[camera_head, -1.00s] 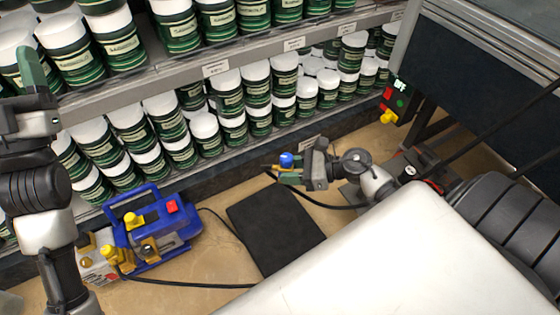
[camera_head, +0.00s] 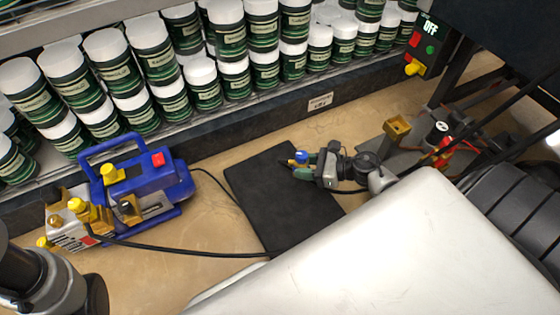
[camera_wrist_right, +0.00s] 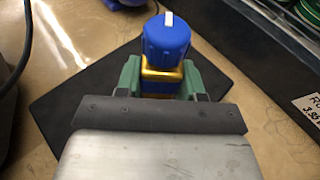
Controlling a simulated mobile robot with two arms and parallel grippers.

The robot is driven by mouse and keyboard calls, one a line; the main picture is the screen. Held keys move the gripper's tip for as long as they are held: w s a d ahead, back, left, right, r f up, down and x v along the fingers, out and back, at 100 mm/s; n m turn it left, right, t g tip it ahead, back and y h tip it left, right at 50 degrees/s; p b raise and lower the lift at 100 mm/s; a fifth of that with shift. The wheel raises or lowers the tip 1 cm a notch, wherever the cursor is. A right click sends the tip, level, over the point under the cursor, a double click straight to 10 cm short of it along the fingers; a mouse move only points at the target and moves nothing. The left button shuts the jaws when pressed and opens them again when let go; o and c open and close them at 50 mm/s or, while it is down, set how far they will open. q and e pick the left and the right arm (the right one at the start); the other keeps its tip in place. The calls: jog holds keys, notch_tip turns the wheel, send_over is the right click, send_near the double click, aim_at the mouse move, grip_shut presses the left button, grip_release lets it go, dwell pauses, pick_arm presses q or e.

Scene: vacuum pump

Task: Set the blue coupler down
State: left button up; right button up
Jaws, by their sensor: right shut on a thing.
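The blue coupler (camera_head: 301,157) has a blue cap and a brass-coloured body. In the wrist view the blue coupler (camera_wrist_right: 166,42) shows a white mark on its cap and stands roughly upright between green fingers. My right gripper (camera_head: 302,166) is shut on it, over the black mat (camera_head: 262,205). In the wrist view the right gripper (camera_wrist_right: 162,80) grips the brass part. I cannot tell whether its underside, which is hidden, touches the mat. My left gripper is out of view; only part of my left arm shows at the lower left.
A blue vacuum pump (camera_head: 140,188) with yellow fittings stands left of the mat, its black hose (camera_head: 190,252) running along the mat's near side. A shelf of green-and-white cans (camera_head: 150,55) lies behind. A switch box (camera_head: 421,47) reading OFF is at the upper right. The mat's left part is clear.

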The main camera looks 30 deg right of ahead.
jog(key=w+a+f+b, duration=0.1)
jog(key=w+f+b, duration=0.1)
jog(key=w+a+f+b, duration=0.2)
jog(key=w, duration=0.1)
jog(key=w+a+f+b, duration=0.1)
jog(key=w+f, duration=0.1)
jog(key=w, duration=0.1)
jog(key=shift+w+a+b, duration=0.25)
jog(key=shift+b, duration=0.15)
notch_tip(320, 180, down, 4)
jog(key=b, duration=0.3)
jog(key=shift+r, duration=0.2)
jog(key=o, duration=1.1)
jog(key=shift+f, duration=0.15)
jog(key=shift+c, duration=0.2)
